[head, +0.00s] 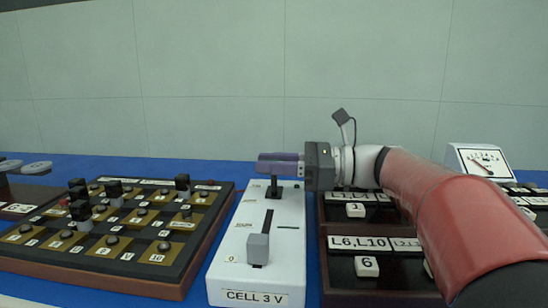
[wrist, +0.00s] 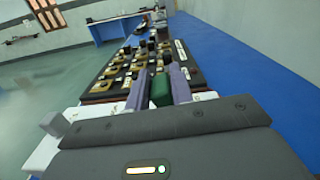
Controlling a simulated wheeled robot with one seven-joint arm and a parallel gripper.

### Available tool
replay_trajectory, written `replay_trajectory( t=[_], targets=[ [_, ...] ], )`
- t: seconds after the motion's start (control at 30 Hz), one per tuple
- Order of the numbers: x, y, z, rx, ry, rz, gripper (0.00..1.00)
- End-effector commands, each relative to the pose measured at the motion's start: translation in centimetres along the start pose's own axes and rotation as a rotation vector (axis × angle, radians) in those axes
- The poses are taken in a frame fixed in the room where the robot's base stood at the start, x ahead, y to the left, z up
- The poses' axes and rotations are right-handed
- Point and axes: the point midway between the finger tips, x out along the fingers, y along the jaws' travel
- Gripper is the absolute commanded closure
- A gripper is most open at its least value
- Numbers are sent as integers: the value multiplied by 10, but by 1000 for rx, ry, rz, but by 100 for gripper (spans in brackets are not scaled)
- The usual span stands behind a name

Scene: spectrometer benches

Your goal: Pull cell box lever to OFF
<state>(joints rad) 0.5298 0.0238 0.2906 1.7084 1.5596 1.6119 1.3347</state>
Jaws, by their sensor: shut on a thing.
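The white cell box (head: 240,230), labelled CELL 3 V, stands in the middle of the head view. Near its back end, a black lever stem and base (head: 274,189) show below the purple fingers of my gripper (head: 278,161). In the wrist view my gripper (wrist: 159,88) is shut on a green handle (wrist: 160,92), which sits between the two fingers. The fingers hide this handle in the head view. A grey block knob (head: 258,248) stands at the front of the box's dark slot, and also shows at the left of the wrist view (wrist: 53,123).
A dark plug board (head: 150,277) with brass plates and black plugs lies close on the left. Dark trays (head: 340,277) with labels and numbered white tags lie on the right, under my arm. A white meter (head: 480,160) stands at the back right. Blue bench top shows behind.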

Motion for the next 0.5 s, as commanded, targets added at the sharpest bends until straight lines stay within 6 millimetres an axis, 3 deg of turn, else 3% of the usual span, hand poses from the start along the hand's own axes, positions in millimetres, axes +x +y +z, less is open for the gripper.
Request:
replay_trajectory(
  t=[0.47,0.5],
  targets=[
    [0,1,-7,16,7,4,100],
    [0,1,-7,15,6,4,72]
  ],
)
